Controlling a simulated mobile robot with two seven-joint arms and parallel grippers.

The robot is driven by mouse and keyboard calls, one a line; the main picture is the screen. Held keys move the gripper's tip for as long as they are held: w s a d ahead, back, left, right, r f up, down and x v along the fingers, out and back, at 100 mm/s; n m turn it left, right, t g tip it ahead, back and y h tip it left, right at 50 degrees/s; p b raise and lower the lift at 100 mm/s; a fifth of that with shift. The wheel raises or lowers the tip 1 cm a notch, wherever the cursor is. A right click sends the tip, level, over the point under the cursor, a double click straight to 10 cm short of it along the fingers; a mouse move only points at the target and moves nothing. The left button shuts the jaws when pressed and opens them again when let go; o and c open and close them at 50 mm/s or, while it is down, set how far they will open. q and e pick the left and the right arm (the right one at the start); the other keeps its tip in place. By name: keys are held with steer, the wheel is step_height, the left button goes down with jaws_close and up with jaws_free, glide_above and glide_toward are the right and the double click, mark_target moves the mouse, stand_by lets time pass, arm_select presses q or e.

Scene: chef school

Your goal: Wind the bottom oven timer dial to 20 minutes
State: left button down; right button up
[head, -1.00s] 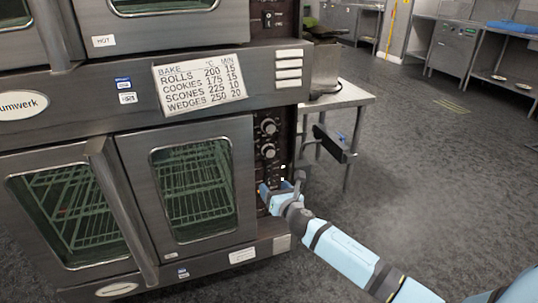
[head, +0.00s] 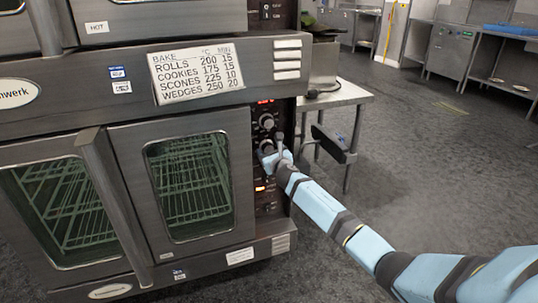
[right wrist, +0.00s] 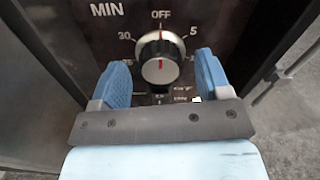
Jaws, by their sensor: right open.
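The timer dial (right wrist: 158,60) is a round black knob with a silver face, marked MIN, in the right wrist view. Its scale shows OFF at the top, 5 at the right and 30 at the left; its red line points up to OFF. In the head view the lower knob (head: 266,147) sits on the bottom oven's control panel. My right gripper (right wrist: 160,78) is open, with one blue finger on each side of the dial's lower part, and no clear contact shows. It also shows at the panel in the head view (head: 274,158). My left gripper is out of view.
Another knob (head: 266,121) sits just above. An orange light (head: 260,188) glows lower on the panel. A bake chart (head: 198,75) lists wedges at 250 and 20 minutes. A steel side table (head: 345,95) stands right of the oven. Open floor lies at the right.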

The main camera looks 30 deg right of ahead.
steer(key=shift+w+d, duration=0.15)
steer(key=shift+w, duration=0.4)
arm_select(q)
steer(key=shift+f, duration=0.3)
arm_select(e)
steer(key=c, duration=0.9)
